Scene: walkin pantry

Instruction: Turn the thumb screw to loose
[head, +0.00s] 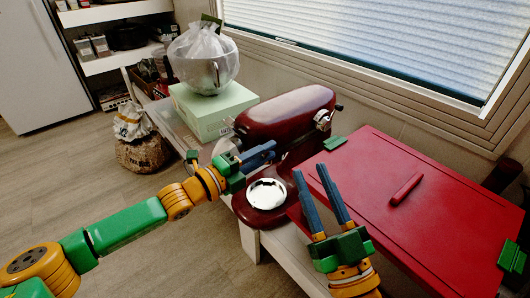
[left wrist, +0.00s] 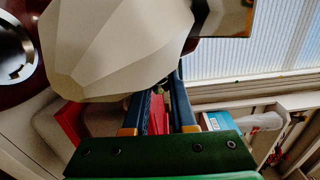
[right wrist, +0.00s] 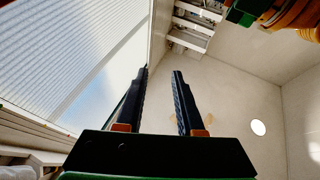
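A dark red stand mixer (head: 288,112) stands on the bench in the head view, with a silver round plate (head: 266,192) on its base. A silver hub (head: 322,120) sits at the right end of its head. A small dark knob (head: 339,107) beside the hub may be the thumb screw; it is too small to be sure. My left gripper (head: 274,150) is slightly open beside the mixer, below its head. In the left wrist view, a pale faceted piece (left wrist: 110,50) fills much of the picture near its fingers. My right gripper (head: 322,180) is open and empty, raised in front of the red box.
A large red box (head: 400,205) with a bar handle covers the bench at the right. A pale green box (head: 212,108) carries a plastic-wrapped bowl (head: 203,66) behind the mixer. A window (head: 400,40) lies behind the bench. The floor at the left is mostly clear.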

